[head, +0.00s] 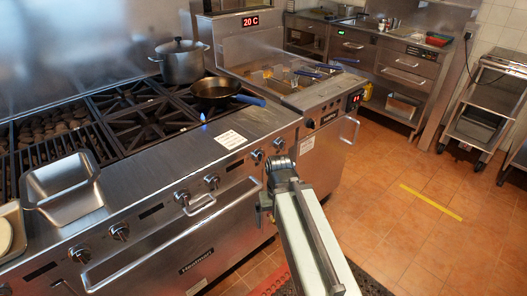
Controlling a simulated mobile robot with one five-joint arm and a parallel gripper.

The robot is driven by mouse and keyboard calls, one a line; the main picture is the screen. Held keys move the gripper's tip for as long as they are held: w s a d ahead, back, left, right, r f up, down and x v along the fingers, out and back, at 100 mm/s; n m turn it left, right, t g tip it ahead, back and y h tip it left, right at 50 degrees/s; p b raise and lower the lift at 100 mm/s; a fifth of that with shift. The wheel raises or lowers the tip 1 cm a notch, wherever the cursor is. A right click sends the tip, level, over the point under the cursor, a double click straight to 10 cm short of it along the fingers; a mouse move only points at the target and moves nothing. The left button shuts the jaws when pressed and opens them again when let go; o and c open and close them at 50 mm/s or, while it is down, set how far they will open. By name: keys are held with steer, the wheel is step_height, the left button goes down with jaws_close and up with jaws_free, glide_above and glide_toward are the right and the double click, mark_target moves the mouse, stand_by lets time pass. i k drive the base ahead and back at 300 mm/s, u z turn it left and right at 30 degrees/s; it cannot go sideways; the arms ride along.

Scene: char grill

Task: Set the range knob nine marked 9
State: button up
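The range front (150,232) carries a row of dark round knobs. Two knobs sit at the left (80,255) and (120,231), two in the middle (182,197) and (212,182), and two toward the right end (257,156) and (279,143). Their numbers are too small to read, so I cannot tell which is marked 9. My arm rises from the bottom, its upper end in front of the range's right end. A small dark part of my gripper (265,204) shows beside the arm, near the oven handle. The fingers cannot be made out.
A steel pan (62,187) rests on the range's left front. A skillet (216,92) sits above a blue flame, with a pot (181,62) behind. A fryer (325,98) adjoins the range at right. A long oven handle (170,235) juts out below the knobs. The tiled floor (420,230) at right is open.

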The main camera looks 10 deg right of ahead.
mark_target(258, 156)
steer(key=z, duration=1.5)
steer(key=k, duration=0.95)
steer(key=u, duration=2.05)
